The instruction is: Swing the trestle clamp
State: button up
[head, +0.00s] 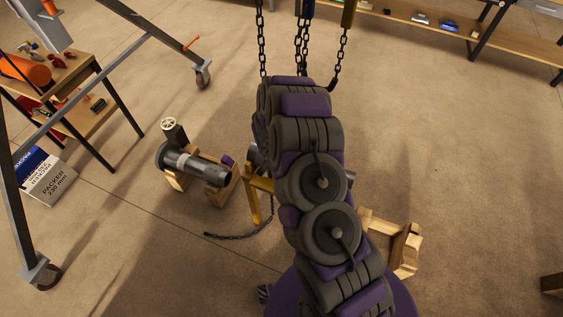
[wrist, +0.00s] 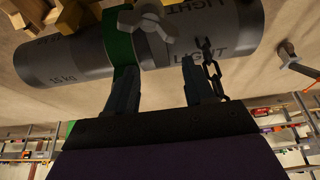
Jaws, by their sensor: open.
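A grey winged piece (wrist: 148,20), perhaps part of the clamp, sits on the pipe beside the band. My gripper (wrist: 158,68) is open below the pipe, its left finger over the green band and its right finger near a dark chain (wrist: 211,68). Contact cannot be told. In the head view a yellow trestle (head: 258,185) stands partly behind my arm, which hides my gripper and most of the pipe there.
Left of the trestle, another pipe (head: 198,166) with a handwheel rests on wooden supports. An empty-looking wooden stand (head: 405,248) is at right. Chains (head: 261,40) hang above, and another chain (head: 240,232) lies on the floor.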

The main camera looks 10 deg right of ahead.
jog(key=shift+b+x, duration=0.4)
jog(key=shift+x, duration=2.35)
jog(key=shift+s, duration=0.1)
jog(key=shift+c, duration=0.5)
grip_shut()
